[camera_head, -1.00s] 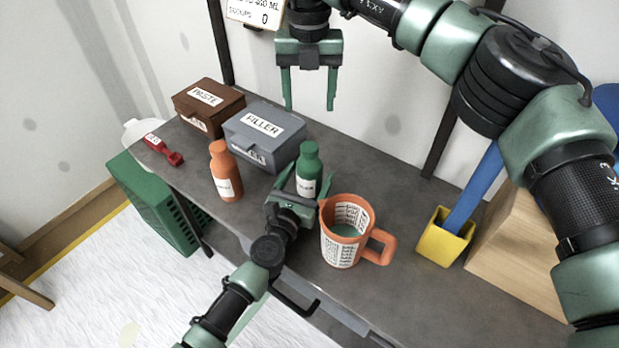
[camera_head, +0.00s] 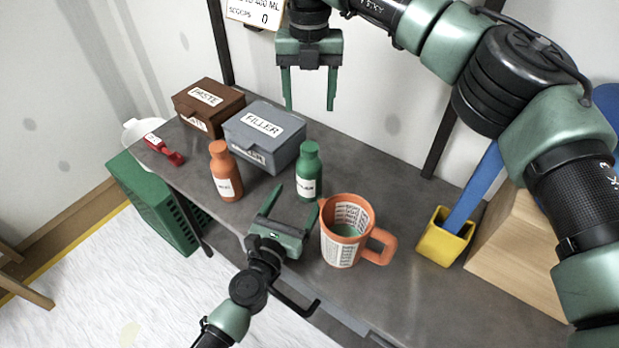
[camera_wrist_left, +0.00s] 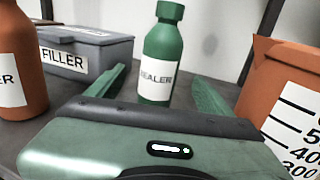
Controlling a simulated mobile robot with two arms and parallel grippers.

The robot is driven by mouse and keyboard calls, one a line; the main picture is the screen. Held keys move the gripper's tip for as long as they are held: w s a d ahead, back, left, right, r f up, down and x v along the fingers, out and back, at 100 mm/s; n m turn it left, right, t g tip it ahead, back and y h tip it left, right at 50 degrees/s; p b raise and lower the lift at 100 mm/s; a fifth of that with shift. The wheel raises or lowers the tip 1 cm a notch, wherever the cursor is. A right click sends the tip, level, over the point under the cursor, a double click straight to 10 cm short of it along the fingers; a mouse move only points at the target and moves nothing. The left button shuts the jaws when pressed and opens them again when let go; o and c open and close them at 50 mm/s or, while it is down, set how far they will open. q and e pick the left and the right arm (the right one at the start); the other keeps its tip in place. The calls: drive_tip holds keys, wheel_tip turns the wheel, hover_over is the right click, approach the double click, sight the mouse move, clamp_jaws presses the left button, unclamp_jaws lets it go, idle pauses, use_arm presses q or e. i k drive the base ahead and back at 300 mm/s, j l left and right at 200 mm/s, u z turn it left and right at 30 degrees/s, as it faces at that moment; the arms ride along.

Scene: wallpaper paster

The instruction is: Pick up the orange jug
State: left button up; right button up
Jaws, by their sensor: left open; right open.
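The orange jug (camera_head: 342,232) stands upright on the grey table, with white scale labels, green contents and its handle to the right. It also shows at the right edge of the left wrist view (camera_wrist_left: 285,105). My left gripper (camera_head: 291,196) is open and empty, just left of the jug and in front of the green sealer bottle (camera_head: 309,172). In the left wrist view the sealer bottle (camera_wrist_left: 161,60) stands beyond and between the open fingers (camera_wrist_left: 160,85), apart from them. My right gripper (camera_head: 309,108) is open and empty, pointing down above the back of the table.
An orange bottle (camera_head: 226,172) stands left of my left gripper. The grey filler box (camera_head: 264,137) and brown paste box (camera_head: 208,107) are behind it. A red tool (camera_head: 163,149) lies at the left. A yellow holder (camera_head: 445,238) and wooden block (camera_head: 520,252) stand right of the jug.

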sight(356, 240)
drive_tip(key=k+j, duration=0.25)
drive_tip(key=k, duration=0.2)
drive_tip(key=k+j, duration=0.3)
drive_tip(key=k, duration=0.2)
